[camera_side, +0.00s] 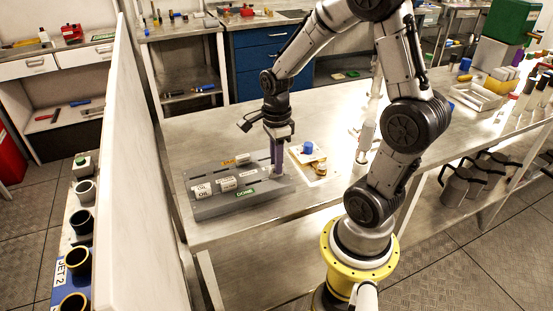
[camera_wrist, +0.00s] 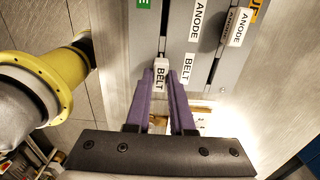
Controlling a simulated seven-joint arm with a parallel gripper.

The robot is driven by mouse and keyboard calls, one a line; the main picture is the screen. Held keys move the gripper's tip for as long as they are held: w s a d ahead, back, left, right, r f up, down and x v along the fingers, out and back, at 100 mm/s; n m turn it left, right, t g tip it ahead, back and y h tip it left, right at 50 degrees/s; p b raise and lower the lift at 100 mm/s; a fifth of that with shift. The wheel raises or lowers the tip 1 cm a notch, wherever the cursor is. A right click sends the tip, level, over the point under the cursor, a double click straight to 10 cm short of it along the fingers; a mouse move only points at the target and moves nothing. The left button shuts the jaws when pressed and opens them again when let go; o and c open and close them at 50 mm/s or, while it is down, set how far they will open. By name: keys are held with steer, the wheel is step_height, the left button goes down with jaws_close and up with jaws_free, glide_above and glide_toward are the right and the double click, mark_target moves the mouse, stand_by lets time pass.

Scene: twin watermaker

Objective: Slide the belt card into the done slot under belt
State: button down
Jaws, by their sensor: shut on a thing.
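The belt card (camera_wrist: 159,77) is white with BELT printed on it, and it shows between my purple fingertips in the wrist view. My gripper (camera_wrist: 160,82) is shut on it and points down at the right end of the grey slotted rack (camera_side: 240,204). In the side view my gripper (camera_side: 277,168) hides the card. The card lines up with the slot on the green DONE label's side (camera_wrist: 143,4), beside the rack's BELT label (camera_wrist: 188,68). I cannot tell whether its lower edge is inside the slot.
A white ANODE card (camera_wrist: 236,27) stands in the slot on the orange label's side. An OIL card (camera_side: 201,187) stands at the rack's left end. A board with a blue-topped item (camera_side: 307,148) lies just right of the rack. A white partition (camera_side: 125,170) stands left.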

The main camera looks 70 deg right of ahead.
steer(key=shift+f, duration=0.25)
steer(key=c, duration=0.7)
jaws_free()
step_height(320, 180, up, 14)
steer(key=shift+f, duration=0.1)
